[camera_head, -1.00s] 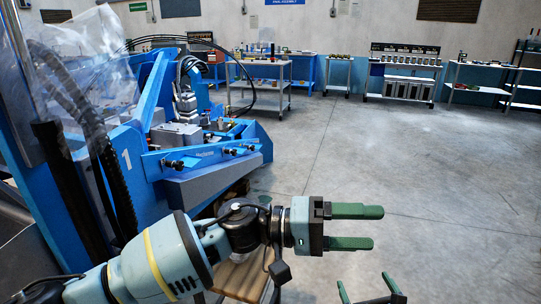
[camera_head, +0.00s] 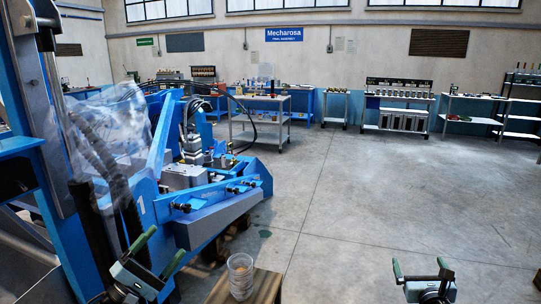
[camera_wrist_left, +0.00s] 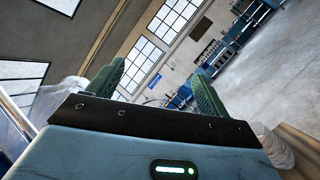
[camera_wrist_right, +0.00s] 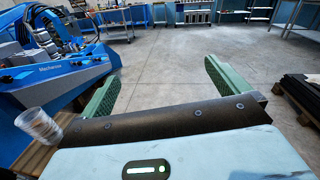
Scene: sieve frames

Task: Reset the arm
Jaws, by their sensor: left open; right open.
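My left gripper (camera_head: 163,250) is at the lower left of the head view, beside the blue machine. Its green fingers are spread apart and point up and to the right. In the left wrist view (camera_wrist_left: 158,72) nothing is between them. My right gripper (camera_head: 420,265) is at the lower right of the head view, over the grey floor. Its green fingers are also apart. In the right wrist view (camera_wrist_right: 162,75) only floor shows between them. Both grippers are empty.
A blue machine (camera_head: 212,212) marked 1 stands at the left, with a clear plastic sheet (camera_head: 112,125). A clear round container (camera_head: 240,277) stands on a wooden top (camera_head: 266,287) between the grippers. Open floor (camera_head: 400,190) lies ahead. Workbenches and a trolley (camera_head: 262,121) line the back.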

